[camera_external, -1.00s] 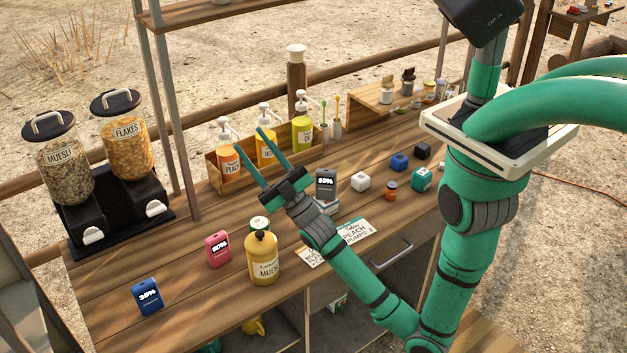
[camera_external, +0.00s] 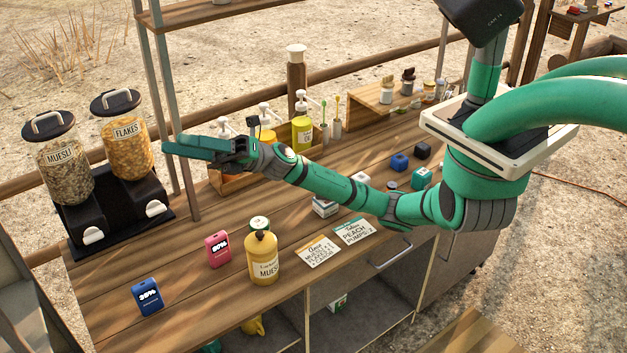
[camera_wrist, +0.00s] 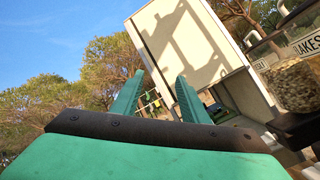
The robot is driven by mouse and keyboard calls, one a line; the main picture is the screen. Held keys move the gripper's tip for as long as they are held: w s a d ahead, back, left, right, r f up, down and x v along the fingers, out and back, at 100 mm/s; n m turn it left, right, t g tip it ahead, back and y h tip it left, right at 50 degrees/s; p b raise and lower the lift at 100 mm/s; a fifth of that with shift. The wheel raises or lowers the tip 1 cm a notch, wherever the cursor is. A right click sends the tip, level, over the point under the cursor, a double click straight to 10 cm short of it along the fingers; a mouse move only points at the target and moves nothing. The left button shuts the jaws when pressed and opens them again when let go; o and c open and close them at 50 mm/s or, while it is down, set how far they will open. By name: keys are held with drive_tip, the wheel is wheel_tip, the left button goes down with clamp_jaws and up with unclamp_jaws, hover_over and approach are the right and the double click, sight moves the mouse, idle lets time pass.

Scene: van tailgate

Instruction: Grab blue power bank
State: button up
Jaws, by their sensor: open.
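The blue power bank (camera_external: 147,296) stands on the wooden counter at the front left in the outside view, its screen showing a percentage. My gripper (camera_external: 166,146) is stretched out to the left above the counter, near the cereal dispensers, well above and behind the power bank. It is open and empty. In the wrist view its two green fingers (camera_wrist: 157,95) stand apart with nothing between them. The power bank is not visible in the wrist view.
A pink power bank (camera_external: 218,249) and a yellow muesli bottle (camera_external: 263,257) stand right of the blue one. Muesli (camera_external: 58,160) and flakes (camera_external: 122,137) dispensers stand at the back left. Two cards (camera_external: 318,252) lie on the counter. Bare counter surrounds the blue power bank.

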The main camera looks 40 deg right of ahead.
sight(148, 281)
drive_tip(key=a+f+n+h, duration=0.3)
drive_tip(key=a+f, duration=0.1)
drive_tip(key=f, duration=0.6)
drive_tip(key=a+f+n+h, duration=0.3)
drive_tip(key=a+f+h, duration=0.1)
drive_tip(key=f, duration=0.6)
drive_tip(key=a+f+n+h, duration=0.2)
drive_tip(key=a+f+h, duration=0.2)
drive_tip(key=f, duration=0.7)
drive_tip(key=shift+w+n+g, duration=0.35)
drive_tip(key=shift+n+g, duration=0.05)
drive_tip(key=shift+x, duration=3)
drive_tip(key=shift+w, duration=0.15)
clamp_jaws()
